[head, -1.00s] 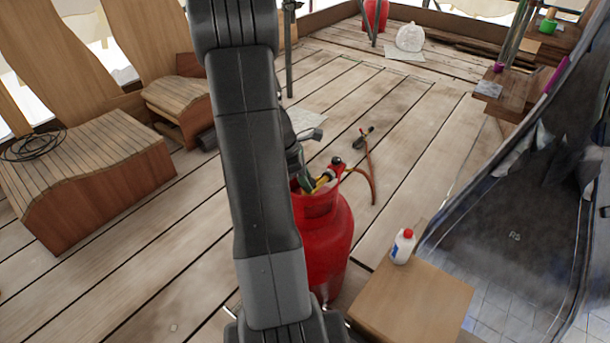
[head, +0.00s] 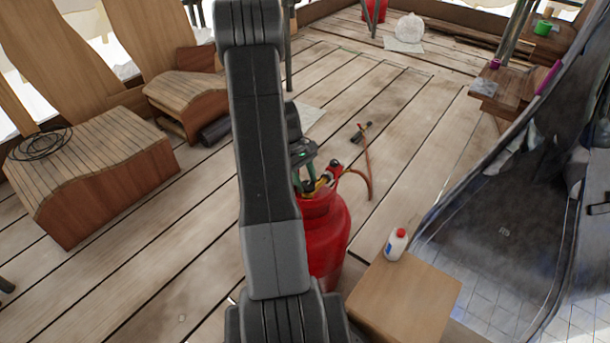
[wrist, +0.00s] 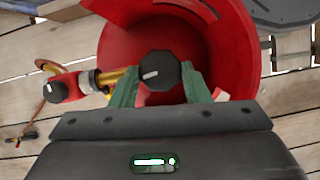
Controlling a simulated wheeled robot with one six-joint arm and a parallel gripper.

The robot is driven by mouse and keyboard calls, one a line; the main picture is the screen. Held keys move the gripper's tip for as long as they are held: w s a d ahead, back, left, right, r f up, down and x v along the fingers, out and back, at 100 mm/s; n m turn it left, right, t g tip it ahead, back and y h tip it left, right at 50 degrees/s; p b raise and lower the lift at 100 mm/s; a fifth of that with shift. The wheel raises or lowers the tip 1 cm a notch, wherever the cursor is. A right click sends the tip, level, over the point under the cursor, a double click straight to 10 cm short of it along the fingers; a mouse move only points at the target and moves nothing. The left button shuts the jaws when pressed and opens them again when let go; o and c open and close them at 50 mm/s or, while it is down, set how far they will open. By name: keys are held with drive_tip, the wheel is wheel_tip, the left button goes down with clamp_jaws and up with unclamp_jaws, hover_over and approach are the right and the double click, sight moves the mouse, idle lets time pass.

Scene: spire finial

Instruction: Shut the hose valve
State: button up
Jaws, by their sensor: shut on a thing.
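A red gas cylinder (head: 325,235) stands upright on the deck, partly hidden by my arm; its red collar (wrist: 215,45) fills the upper middle of the wrist view. Inside the collar is a black ribbed knob (wrist: 160,70) with a white mark. My gripper (wrist: 158,84) has its green fingers on either side of this knob, shut on it. A brass fitting runs left from the knob to a red connector (wrist: 70,87) with a small dark, white-marked end. An orange hose (head: 366,178) leads from there. I cannot tell which part is the hose valve.
A torch-like tool (head: 362,130) lies on the planks beyond the cylinder. Wooden benches (head: 95,180) stand at the left.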

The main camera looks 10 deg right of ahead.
drive_tip(key=shift+m+y, duration=0.3)
drive_tip(key=shift+m, duration=0.4)
drive_tip(key=shift+w+p, duration=0.1)
drive_tip(key=shift+p, duration=0.25)
drive_tip(key=o, duration=1)
drive_tip(key=p+v, duration=0.2)
drive_tip(key=v, duration=1.1)
drive_tip(key=shift+w+r+p, duration=0.3)
drive_tip(key=shift+r+p, duration=0.05)
drive_tip(key=shift+p, duration=0.05)
